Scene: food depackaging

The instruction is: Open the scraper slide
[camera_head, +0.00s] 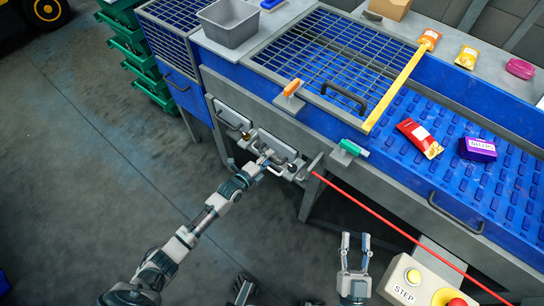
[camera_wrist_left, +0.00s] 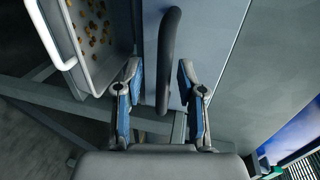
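My left gripper (camera_head: 268,163) is at the front of the machine, below its worktop, beside pale tray-like units. In the left wrist view its two fingers (camera_wrist_left: 158,85) are open on either side of a curved dark handle (camera_wrist_left: 168,50) in front of a smooth grey panel (camera_wrist_left: 215,45). I cannot tell whether the fingers touch the handle. The frames do not label the scraper slide; this panel with the handle may be it. My right gripper (camera_head: 355,245) is open and empty at the lower middle, pointing at the machine, away from any object.
A pale tray (camera_wrist_left: 95,35) with brown bits is left of the handle. Orange (camera_head: 292,88) and green (camera_head: 353,148) scrapers sit along the worktop edge. A red cord (camera_head: 400,230) runs across to the right, by the STEP button box (camera_head: 405,290).

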